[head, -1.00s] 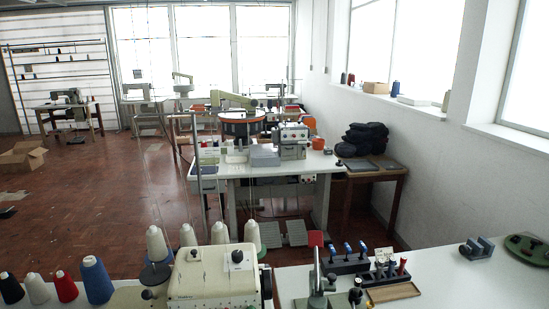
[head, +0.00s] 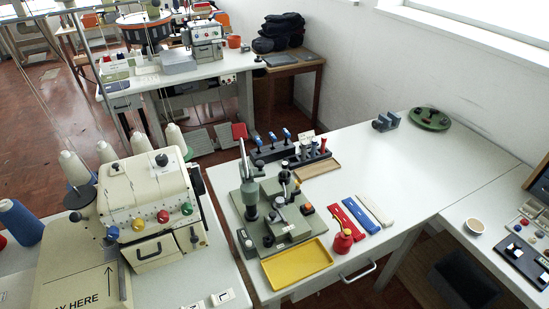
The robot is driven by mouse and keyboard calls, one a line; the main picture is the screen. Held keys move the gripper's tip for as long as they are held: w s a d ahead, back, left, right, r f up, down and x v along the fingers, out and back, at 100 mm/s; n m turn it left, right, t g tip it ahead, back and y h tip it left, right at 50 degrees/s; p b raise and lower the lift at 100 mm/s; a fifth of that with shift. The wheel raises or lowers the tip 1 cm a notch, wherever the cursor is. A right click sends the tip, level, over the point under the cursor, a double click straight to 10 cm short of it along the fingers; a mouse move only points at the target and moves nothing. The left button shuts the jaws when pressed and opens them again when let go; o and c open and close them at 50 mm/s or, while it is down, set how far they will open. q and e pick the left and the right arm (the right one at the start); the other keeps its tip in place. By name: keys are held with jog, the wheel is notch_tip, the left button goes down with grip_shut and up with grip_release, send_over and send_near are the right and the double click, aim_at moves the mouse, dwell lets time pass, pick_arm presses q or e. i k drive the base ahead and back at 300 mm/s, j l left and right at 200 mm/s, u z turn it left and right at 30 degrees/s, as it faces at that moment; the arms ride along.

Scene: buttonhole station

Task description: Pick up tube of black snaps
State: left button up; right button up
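No tube of black snaps can be picked out for certain. A dark rack (head: 312,158) on the white table holds several small upright pieces, some dark, one red (head: 323,146); they are too small to tell apart. Beside it, another dark rack (head: 272,152) holds several blue-topped tools. Red, blue and white flat strips (head: 375,210) lie side by side near the table's front edge; I cannot tell what they contain. Neither of my grippers is in view.
A wooden tray (head: 317,169) lies before the rack. A cream sewing machine (head: 150,195) stands left. The table's right middle is clear.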

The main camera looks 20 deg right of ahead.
aim_at(284, 164)
jog(key=k+l+z, duration=0.15)
jog(key=l, duration=0.75)
jog(key=l+z, duration=0.1)
jog(key=l, duration=0.8)
